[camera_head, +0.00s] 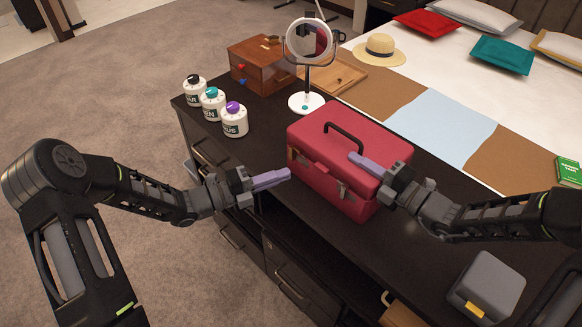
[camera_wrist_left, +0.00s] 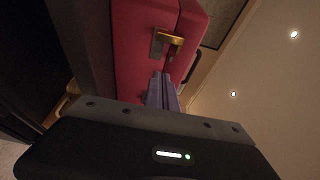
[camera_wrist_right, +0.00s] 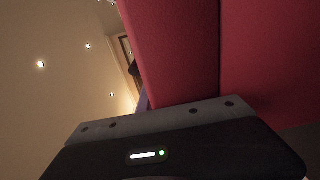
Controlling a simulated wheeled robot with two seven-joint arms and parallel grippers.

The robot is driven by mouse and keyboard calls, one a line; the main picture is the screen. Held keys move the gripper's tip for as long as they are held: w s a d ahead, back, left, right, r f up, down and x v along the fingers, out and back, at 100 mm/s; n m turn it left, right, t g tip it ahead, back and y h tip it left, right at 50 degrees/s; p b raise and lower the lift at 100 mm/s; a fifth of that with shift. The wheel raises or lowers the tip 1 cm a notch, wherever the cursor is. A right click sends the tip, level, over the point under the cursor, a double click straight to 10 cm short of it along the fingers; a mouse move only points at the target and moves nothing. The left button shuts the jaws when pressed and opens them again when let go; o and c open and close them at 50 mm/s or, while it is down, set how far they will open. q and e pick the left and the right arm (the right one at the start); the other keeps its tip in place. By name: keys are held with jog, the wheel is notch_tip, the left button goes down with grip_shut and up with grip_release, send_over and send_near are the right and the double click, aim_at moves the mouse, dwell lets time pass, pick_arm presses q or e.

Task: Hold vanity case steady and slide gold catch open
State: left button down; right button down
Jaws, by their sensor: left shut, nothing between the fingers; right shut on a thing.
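The red vanity case (camera_head: 310,160) stands upright on the dark table with its lid down and its black handle (camera_head: 343,138) on top. A gold catch (camera_head: 293,154) is at the left of its front face. It also shows in the left wrist view (camera_wrist_left: 171,39). My left gripper (camera_head: 287,174) is shut and empty, its purple tips just short of the case front, near the gold catch. A second, silvery catch (camera_head: 342,189) sits further right on the front. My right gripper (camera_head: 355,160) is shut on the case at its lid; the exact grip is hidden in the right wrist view.
Several white bottles (camera_head: 235,121), a wooden box (camera_head: 262,66) and a round mirror (camera_head: 308,75) stand behind and left of the case. A grey box (camera_head: 487,284) is at the front right. The bed (camera_head: 480,90) lies behind.

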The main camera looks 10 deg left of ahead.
pick_arm(q)
jog(key=v, duration=0.5)
pick_arm(e)
jog(key=c, duration=1.5)
grip_release()
pick_arm(q)
jog(key=shift+d, duration=0.1)
pick_arm(e)
jog(key=v, duration=1.2)
